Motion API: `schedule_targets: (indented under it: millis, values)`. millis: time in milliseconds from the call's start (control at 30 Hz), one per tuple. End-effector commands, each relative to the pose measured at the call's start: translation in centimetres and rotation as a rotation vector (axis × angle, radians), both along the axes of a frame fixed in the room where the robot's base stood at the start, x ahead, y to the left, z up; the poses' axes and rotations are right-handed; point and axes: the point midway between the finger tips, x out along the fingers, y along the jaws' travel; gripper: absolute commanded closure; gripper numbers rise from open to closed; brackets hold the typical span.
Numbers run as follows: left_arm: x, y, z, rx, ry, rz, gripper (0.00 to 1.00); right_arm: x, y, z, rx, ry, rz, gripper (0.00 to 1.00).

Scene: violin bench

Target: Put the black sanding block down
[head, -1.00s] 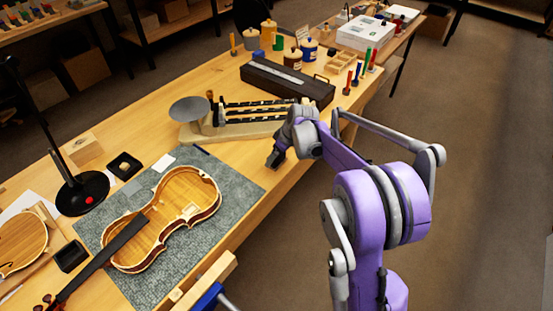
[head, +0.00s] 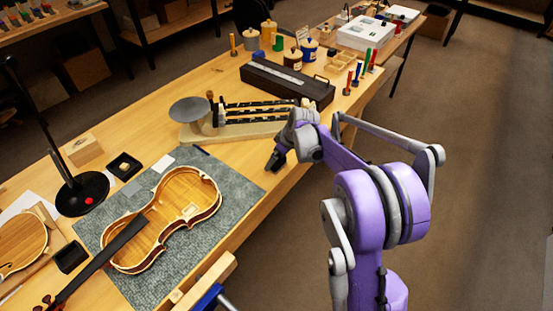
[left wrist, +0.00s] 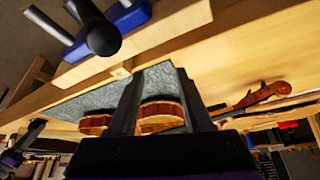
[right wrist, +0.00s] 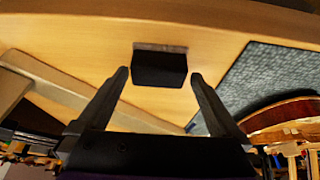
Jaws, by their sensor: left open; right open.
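The black sanding block (right wrist: 160,68) shows in the right wrist view, with a grey-brown strip along one edge. It appears to rest on the bare wood of the bench. My right gripper (right wrist: 160,76) is open, its fingertips on either side of the block with a visible gap at each. In the head view my right gripper (head: 276,159) is low over the bench's front edge, between the scale and the grey mat; the block cannot be told apart from the dark fingers there. My left gripper (left wrist: 156,75) is open and empty, facing the mat and violin body; it is outside the head view.
The violin body (head: 168,222) lies on the grey mat (head: 235,185). The balance scale (head: 240,130) stands behind my right gripper, with a long dark case (head: 285,82) beyond. A blue clamp (head: 210,298) is at the front edge. A lamp base (head: 82,193) stands left.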

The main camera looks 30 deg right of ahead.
Motion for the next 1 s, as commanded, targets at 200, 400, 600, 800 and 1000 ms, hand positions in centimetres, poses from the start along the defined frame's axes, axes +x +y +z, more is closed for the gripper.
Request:
schedule_targets:
  millis: [200,400,600,800,1000]
  values:
    - [0.1,0.0,0.4,0.0,-0.001,0.0,0.5,-1.7,-0.7,4.3,-0.001,0.001,-0.002,0.0]
    - [0.1,0.0,0.7,0.0,-0.002,0.0,0.5,-3.1,-1.3,7.9,0.0,0.0,-0.002,0.0]
    - [0.1,0.0,0.8,0.0,-0.003,0.0,0.5,-3.9,-1.6,9.9,0.0,0.0,0.0,0.0]
    - [0.1,0.0,0.8,0.0,-0.003,0.0,0.5,-4.4,-1.1,10.3,-0.001,0.002,-0.005,0.0]
    - [0.1,0.0,0.8,0.0,-0.003,0.0,0.5,-9.1,4.3,10.9,-0.008,0.018,-0.079,0.0]
